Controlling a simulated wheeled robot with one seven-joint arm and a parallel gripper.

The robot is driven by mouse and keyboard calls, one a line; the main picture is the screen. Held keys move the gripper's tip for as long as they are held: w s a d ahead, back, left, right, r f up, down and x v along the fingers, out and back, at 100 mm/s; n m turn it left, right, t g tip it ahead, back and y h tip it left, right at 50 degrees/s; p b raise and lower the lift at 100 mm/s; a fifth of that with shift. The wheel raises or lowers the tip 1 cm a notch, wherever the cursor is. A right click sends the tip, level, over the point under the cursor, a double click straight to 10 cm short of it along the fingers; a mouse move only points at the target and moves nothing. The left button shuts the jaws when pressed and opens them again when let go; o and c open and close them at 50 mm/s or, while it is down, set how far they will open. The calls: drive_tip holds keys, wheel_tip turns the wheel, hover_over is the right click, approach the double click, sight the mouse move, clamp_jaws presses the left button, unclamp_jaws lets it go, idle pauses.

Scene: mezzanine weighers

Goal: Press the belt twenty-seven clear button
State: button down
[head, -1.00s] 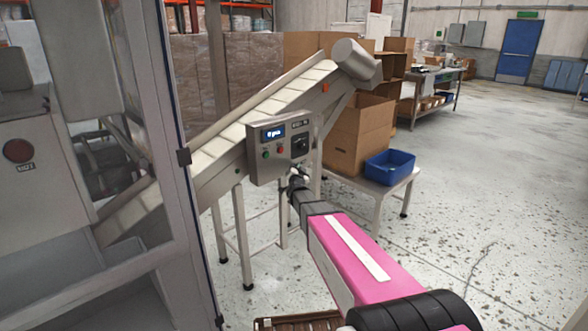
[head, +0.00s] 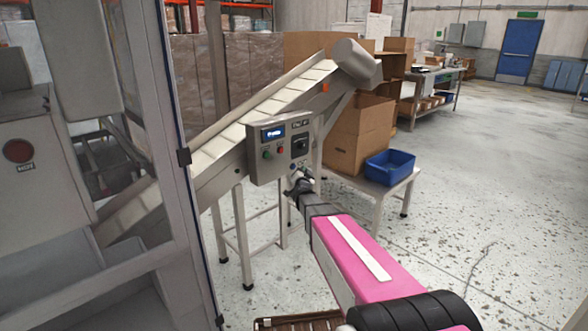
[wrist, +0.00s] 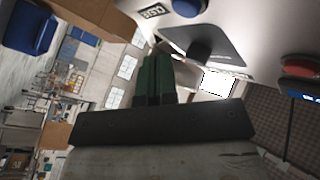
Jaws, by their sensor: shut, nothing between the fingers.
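A grey control box (head: 280,148) is mounted on the side of an inclined belt conveyor (head: 245,118). Its face has a lit display (head: 274,133), a green button (head: 266,154), a red button (head: 279,149) and a black rotary switch (head: 300,146). My gripper (head: 299,180) is just below the box's lower right. In the wrist view my gripper's dark green fingers (wrist: 156,62) are together and empty, beside the black switch plate (wrist: 208,40). A blue round part (wrist: 186,7) and a red button (wrist: 301,68) also show there. I cannot tell whether the fingertips touch the box.
A blue bin (head: 390,166) stands on a small metal table (head: 372,190) right of the box. Cardboard boxes (head: 358,138) are behind it. A metal-framed machine enclosure (head: 165,150) fills the left side. The floor (head: 470,190) at the right is open.

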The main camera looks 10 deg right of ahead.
drive_tip(key=shift+s+d, duration=0.8)
drive_tip(key=shift+s, duration=0.25)
drive_tip(key=s+a+f+n+g+y, duration=0.35)
drive_tip(key=s+f+n+g, duration=0.25)
drive_tip(key=s+f+g, duration=0.6)
drive_tip(key=s+d+f+n+g, duration=0.1)
drive_tip(key=s+g, duration=0.2)
drive_tip(key=s, duration=0.8)
drive_tip(key=s+d+f+n+g, duration=0.1)
drive_tip(key=s+g, duration=0.3)
drive_tip(key=s, duration=0.8)
drive_tip(key=shift+s+d+f+n, duration=0.15)
drive_tip(key=shift+d+f+n, duration=0.1)
drive_tip(key=shift+f+n, duration=0.3)
drive_tip(key=shift+h, duration=0.25)
